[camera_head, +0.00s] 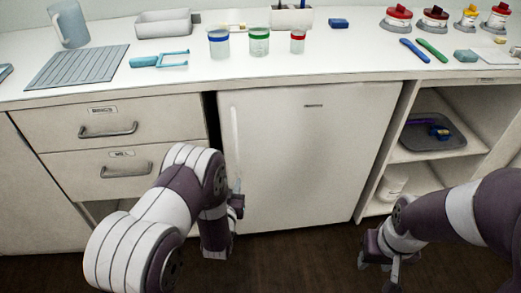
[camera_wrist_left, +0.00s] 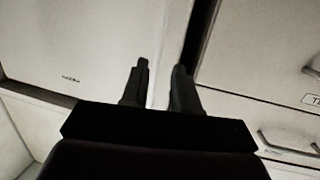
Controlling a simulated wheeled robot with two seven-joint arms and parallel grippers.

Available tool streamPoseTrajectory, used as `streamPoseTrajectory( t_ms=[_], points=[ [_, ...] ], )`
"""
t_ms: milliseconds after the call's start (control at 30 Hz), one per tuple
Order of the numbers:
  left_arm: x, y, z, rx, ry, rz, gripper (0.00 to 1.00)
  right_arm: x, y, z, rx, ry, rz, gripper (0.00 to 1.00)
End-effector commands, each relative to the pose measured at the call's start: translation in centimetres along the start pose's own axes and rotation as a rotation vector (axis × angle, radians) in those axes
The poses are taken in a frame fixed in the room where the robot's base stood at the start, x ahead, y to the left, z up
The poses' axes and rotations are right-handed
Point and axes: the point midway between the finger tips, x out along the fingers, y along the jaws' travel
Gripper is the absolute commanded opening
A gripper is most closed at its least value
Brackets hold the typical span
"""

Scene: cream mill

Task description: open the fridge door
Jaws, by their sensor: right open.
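The white fridge (camera_head: 310,150) stands under the counter, and its door looks shut. A pale upright handle (camera_head: 236,130) runs along the door's left side; its lower part is hidden near my gripper. My left gripper (camera_head: 238,203) is low at the door's left edge. In the left wrist view the two dark fingers (camera_wrist_left: 160,82) are apart, with a pale strip of the door side or handle showing between them. Whether they grip it is unclear. My right gripper (camera_head: 380,262) is open and empty, low in front of the right shelves.
Drawers (camera_head: 110,130) with bar handles stand left of the fridge, across a dark gap. Open shelves (camera_head: 440,140) with a grey tray stand to the right. The counter (camera_head: 200,78) holds jars, tools and a rack. Dark floor (camera_head: 300,260) in front of the fridge is clear.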

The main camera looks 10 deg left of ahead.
Motion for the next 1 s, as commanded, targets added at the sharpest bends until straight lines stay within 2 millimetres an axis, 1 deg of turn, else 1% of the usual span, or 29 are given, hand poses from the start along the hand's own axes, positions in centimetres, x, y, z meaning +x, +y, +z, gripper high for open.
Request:
streamPoseTrajectory(
  t_ms=[33, 100, 167, 267, 500, 633, 700, 800, 1000],
  points=[
    [0.2, 0.0, -2.0, -0.003, 0.082, -0.004, 0.3, -0.2, 0.0, 0.0, 0.0, 0.0, 0.0, 0.43],
    [0.1, -0.1, -3.4, -0.003, 0.148, -0.005, 0.3, -0.2, 0.0, 0.0, 0.0, -0.001, 0.0, 0.43],
    [0.4, -0.1, -3.9, -0.004, 0.175, -0.005, 0.3, 0.0, 0.0, 0.0, 0.0, -0.001, 0.0, 0.43],
    [1.9, -0.1, -4.2, -0.004, 0.182, -0.007, 0.3, 0.4, 0.0, 0.1, 0.0, -0.001, 0.0, 0.43],
    [8.1, -0.2, -5.2, -0.005, 0.18, -0.006, 0.3, 1.8, 0.0, 0.2, 0.0, -0.002, 0.0, 0.43],
    [10.6, -0.1, -5.6, -0.003, 0.179, -0.005, 0.3, 2.3, 0.0, 0.3, 0.0, -0.002, 0.0, 0.43],
    [11.5, -0.1, -5.9, -0.003, 0.178, -0.004, 0.3, 2.4, 0.0, 0.3, 0.0, -0.002, 0.0, 0.43],
    [12.2, -0.1, -6.1, -0.003, 0.176, -0.004, 0.3, 2.5, 0.0, 0.3, 0.0, -0.002, 0.0, 0.43],
    [12.4, -0.1, -6.2, -0.003, 0.176, -0.004, 0.3, 2.5, 0.0, 0.3, 0.0, -0.001, 0.0, 0.43]
  ],
)
